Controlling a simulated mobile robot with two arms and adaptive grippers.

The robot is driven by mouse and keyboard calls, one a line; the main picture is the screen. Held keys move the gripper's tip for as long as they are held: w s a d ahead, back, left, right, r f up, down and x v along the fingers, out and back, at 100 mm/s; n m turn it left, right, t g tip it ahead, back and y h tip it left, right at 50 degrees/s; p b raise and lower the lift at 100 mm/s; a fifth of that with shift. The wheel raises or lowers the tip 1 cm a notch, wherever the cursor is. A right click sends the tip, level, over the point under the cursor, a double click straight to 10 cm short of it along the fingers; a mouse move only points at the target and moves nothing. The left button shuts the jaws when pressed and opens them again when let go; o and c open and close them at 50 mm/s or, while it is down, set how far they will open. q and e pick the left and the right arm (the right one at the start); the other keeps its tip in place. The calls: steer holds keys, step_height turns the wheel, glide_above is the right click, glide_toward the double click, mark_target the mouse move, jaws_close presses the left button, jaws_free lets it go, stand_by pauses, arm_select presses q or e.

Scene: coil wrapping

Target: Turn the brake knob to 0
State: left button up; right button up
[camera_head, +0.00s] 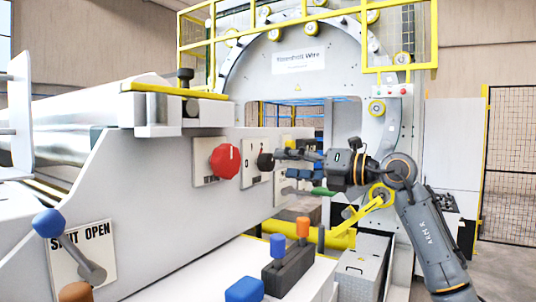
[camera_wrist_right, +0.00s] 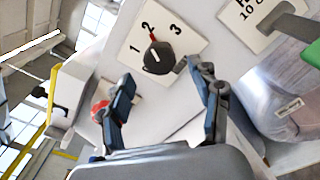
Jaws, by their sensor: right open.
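A black knob (camera_head: 265,161) sticks out of a white dial plate on the grey machine panel, right of a red knob (camera_head: 224,161). My right gripper (camera_head: 283,157) reaches in from the right, close in front of the black knob. In the wrist view its open fingers (camera_wrist_right: 160,76) stand either side of the knob's line, with nothing held.
A lever with a blue ball (camera_head: 48,222) stands by a SHUT OPEN plate (camera_head: 84,268) at front left. Blue and orange handles (camera_head: 303,227) stand at the lower middle. A green handle (camera_head: 322,192) lies below my right gripper. The wrist view shows another labelled plate (camera_wrist_right: 262,22) with a lever.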

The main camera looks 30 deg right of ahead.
mark_target(271, 163)
steer(key=p+x, duration=0.1)
steer(key=x, duration=0.3)
steer(key=shift+w+a+r, duration=0.1)
steer(key=shift+w+r, duration=0.05)
arm_select(q)
steer(key=shift+w+a+r+p, duration=0.15)
steer(key=shift+w+r+p, duration=0.1)
steer(key=shift+r, duration=0.4)
steer(key=shift+w+a+r+p, duration=0.1)
steer(key=shift+w+r+p, duration=0.1)
steer(key=shift+r, duration=0.45)
arm_select(e)
steer(key=shift+w+a, duration=0.3)
steer(key=shift+w, duration=0.25)
steer(key=c, duration=1.1)
